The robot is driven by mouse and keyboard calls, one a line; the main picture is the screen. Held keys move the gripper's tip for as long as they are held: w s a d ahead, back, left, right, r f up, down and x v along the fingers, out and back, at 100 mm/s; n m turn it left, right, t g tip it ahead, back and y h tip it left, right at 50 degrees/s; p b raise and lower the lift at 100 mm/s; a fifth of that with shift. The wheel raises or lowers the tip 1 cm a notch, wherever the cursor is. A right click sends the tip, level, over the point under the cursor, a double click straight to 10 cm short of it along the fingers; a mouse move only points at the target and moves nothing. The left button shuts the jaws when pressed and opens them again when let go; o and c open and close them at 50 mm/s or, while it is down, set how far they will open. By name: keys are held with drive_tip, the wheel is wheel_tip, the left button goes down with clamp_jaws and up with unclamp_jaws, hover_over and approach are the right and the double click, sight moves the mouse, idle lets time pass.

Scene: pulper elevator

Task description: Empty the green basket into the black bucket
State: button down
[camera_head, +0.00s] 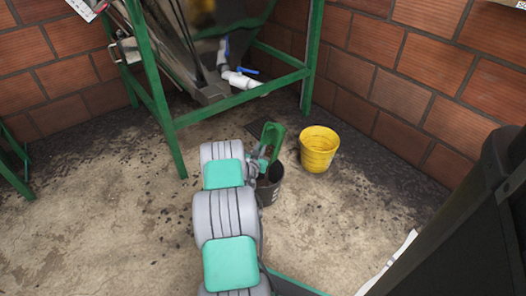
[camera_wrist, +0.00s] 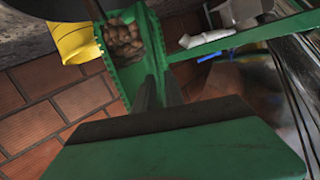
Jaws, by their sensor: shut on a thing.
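The green basket (camera_head: 271,138) is held tilted above the black bucket (camera_head: 271,190) in the head view. My gripper (camera_wrist: 158,88) is shut on the green basket, which shows in the wrist view (camera_wrist: 133,72) with brown lumpy contents (camera_wrist: 122,38) at its far end. In the head view my arm hides part of the basket and the left side of the bucket. The bucket stands upright on the floor, with something brown and dark at its mouth. A dark curved shape at the top left of the wrist view may be the bucket; I cannot tell.
A yellow bucket (camera_head: 319,149) stands just right of the black bucket. A green metal frame (camera_head: 235,98) with white pipes (camera_head: 240,79) and blue valve handles is behind. Brick walls (camera_head: 400,60) close off the back and right.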

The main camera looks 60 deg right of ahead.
drive_tip(key=b, duration=0.1)
drive_tip(key=f+b, duration=0.1)
drive_tip(key=b, duration=0.1)
drive_tip(key=shift+w+a+n+h, duration=0.3)
drive_tip(key=shift+a+h, duration=0.1)
drive_tip(key=shift+w+a+f+n+t+h, duration=0.35)
drive_tip(key=shift+a+n+t+h, duration=0.1)
drive_tip(key=shift+a+n+h, duration=0.45)
drive_tip(key=shift+w+a+f+n+t+h, duration=0.3)
drive_tip(key=shift+w+a+n+t+h, duration=0.1)
drive_tip(key=shift+a+n+h, duration=0.5)
drive_tip(key=shift+w+a+f+n+t+h, duration=0.3)
drive_tip(key=shift+a+n+t+h, duration=0.15)
drive_tip(key=shift+a+n+h, duration=0.45)
drive_tip(key=shift+d, duration=0.15)
